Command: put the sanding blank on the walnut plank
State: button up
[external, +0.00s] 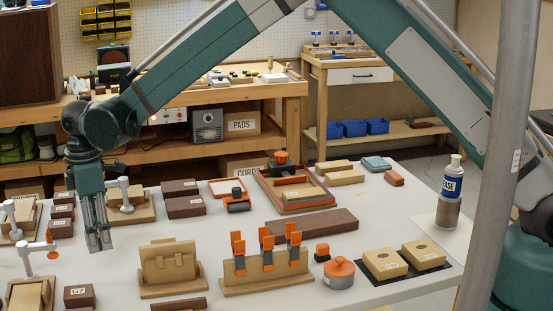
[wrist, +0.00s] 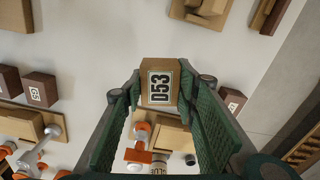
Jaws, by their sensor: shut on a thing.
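My gripper (external: 98,240) hangs over the left part of the white bench, fingers pointing down. The walnut plank seems to be the long dark brown board (external: 300,230) lying flat at mid-bench, to the right of my gripper. Its top looks bare.
A wooden stand with orange clamps (external: 266,270) stands in front of the plank, and an orange-lidded tin (external: 339,272) to its right. A wooden tray (external: 293,190) is behind it. Dark blocks (external: 184,207) and toggle clamps (external: 126,195) stand around my gripper.

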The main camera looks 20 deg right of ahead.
jog(key=w+d+r, duration=0.1)
jog(key=w+d, duration=0.3)
jog(key=d, duration=0.4)
jog(key=w+d, duration=0.4)
jog(key=d, duration=0.4)
notch_tip(320, 180, up, 2)
jog(key=m+b, duration=0.2)
jog(key=m, duration=0.1)
send_over(312, 221)
jog(key=shift+s+r, duration=0.1)
jog(key=shift+r, duration=0.05)
jog(key=shift+f+b, duration=0.4)
jog(key=shift+f, duration=2.75)
jog(key=shift+f, duration=0.1)
jog(key=shift+f, duration=1.75)
jog(key=shift+f+b, duration=0.2)
jog(key=shift+b, duration=0.2)
